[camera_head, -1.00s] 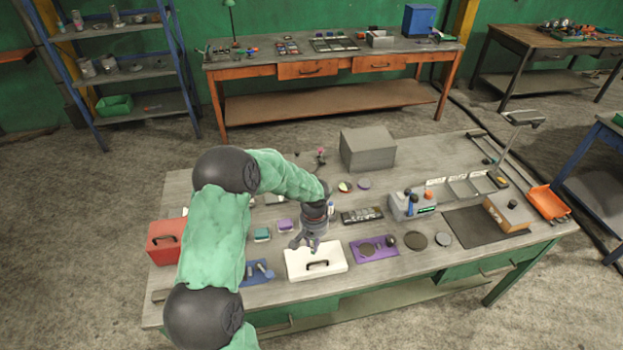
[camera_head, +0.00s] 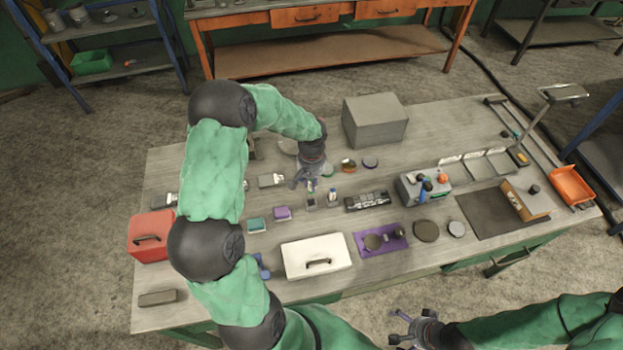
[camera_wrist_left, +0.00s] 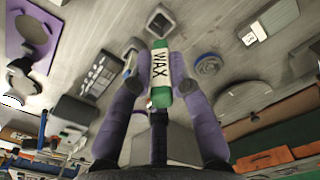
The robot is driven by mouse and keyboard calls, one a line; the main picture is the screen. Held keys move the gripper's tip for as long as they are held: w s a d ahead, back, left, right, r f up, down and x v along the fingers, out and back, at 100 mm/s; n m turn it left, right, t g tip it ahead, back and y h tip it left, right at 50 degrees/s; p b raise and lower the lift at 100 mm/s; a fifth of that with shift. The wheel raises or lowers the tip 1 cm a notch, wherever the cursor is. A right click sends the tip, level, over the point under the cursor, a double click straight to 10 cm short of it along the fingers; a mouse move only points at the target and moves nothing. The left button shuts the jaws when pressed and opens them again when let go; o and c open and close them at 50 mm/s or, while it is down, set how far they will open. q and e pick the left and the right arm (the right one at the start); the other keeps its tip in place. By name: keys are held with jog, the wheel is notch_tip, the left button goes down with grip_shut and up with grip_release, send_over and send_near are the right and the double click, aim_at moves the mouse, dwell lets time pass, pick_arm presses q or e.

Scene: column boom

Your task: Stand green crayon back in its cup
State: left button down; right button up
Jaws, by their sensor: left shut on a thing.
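The green crayon (camera_wrist_left: 160,75) has a white label reading WAX. My left gripper (camera_head: 308,181) is shut on it, with a purple finger on each side in the wrist view. In the head view the crayon is a small green spot (camera_head: 311,186) under the fingers. A small dark square cup (camera_head: 311,203) stands just below it in the picture; a square cup with a dark hollow also shows in the left wrist view (camera_wrist_left: 160,20), apart from the crayon's tip. My right gripper (camera_head: 402,327) is at the front, off the table, fingers spread and empty.
A second small cup (camera_head: 332,201) with a white and blue item stands just right. A large grey box (camera_head: 375,122) stands behind.

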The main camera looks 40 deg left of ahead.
pick_arm(q)
jog(key=shift+f+b, duration=1.35)
jog(key=shift+f, duration=1.05)
jog(key=shift+f+b, duration=1.65)
jog(key=shift+f, duration=0.2)
jog(key=c, duration=1.1)
grip_release()
jog(key=shift+r, duration=0.1)
notch_tip(320, 180, up, 12)
jog(key=shift+w+f, duration=0.1)
